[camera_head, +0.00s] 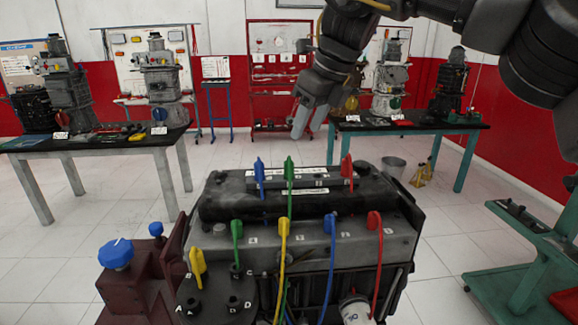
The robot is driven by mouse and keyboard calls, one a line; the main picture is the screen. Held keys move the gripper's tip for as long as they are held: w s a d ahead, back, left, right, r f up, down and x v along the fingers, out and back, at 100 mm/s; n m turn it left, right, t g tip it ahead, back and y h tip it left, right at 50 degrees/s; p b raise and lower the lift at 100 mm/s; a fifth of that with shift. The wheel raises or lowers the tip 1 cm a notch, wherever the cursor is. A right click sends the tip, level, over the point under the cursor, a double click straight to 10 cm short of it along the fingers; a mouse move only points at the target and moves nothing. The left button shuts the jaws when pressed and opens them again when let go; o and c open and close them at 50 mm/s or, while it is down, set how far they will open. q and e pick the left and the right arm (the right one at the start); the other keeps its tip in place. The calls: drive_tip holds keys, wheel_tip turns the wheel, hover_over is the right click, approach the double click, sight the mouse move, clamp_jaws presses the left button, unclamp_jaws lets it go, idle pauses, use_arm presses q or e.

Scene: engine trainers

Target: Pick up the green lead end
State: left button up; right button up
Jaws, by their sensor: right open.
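The engine trainer (330,245) stands in front of me with coloured leads on it. A green lead end (290,172) stands upright near the back of its top, between a blue lead end (260,172) and a red one (347,168). Another green lead end (237,230) stands farther forward and left, by the round plate (215,300) lettered A to D. My right gripper (307,124) reaches in from the upper right, fingers down and open. In the picture it is above the back green lead end, apart from it and empty. My left gripper is not in view.
Yellow lead ends (196,262), a front blue one (329,224) and a front red one (374,220) stand close by. A blue knob (115,254) is at the left. Tables (90,146) with other engines stand behind. A green stand (500,285) is at the right.

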sight(289, 161)
drive_tip(key=x, duration=0.4)
drive_tip(key=b+x, duration=0.1)
drive_tip(key=x, duration=0.1)
drive_tip(key=shift+w+a+r, duration=0.1)
drive_tip(key=shift+a+r, duration=0.05)
drive_tip(key=shift+a, duration=0.2)
drive_tip(key=shift+s+d, duration=0.15)
drive_tip(key=shift+s, duration=0.15)
drive_tip(key=x, duration=0.5)
drive_tip(key=shift+a, duration=0.2)
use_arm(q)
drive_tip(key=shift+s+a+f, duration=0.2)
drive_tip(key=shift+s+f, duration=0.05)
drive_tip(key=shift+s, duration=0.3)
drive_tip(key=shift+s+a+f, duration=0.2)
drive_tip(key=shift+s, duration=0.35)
use_arm(e)
drive_tip(key=shift+r, duration=0.1)
